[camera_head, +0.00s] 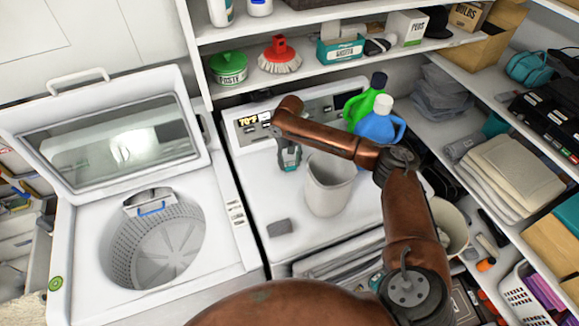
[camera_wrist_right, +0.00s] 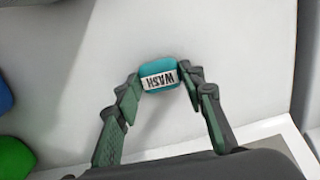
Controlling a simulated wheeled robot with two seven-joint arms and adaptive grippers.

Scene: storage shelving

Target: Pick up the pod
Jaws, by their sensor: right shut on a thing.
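The pod is a small teal block with a white label reading WASH (camera_wrist_right: 159,66), seen in the right wrist view between my right gripper's fingertips (camera_wrist_right: 162,84). The fingers touch its two sides and are shut on it. In the head view my right gripper (camera_head: 289,157) points down over the white top of the closed machine, near its control panel. A bit of the teal pod (camera_head: 290,168) shows at the fingertips. I cannot tell whether it rests on the surface or is lifted. My left gripper is not in view.
A pale bin (camera_head: 330,190) stands right of the gripper, partly behind my arm. Green (camera_head: 362,108) and blue (camera_head: 379,126) bottles stand behind. A grey block (camera_head: 280,227) lies in front. A shelf (camera_head: 330,66) hangs above; the left washer (camera_head: 160,240) is open.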

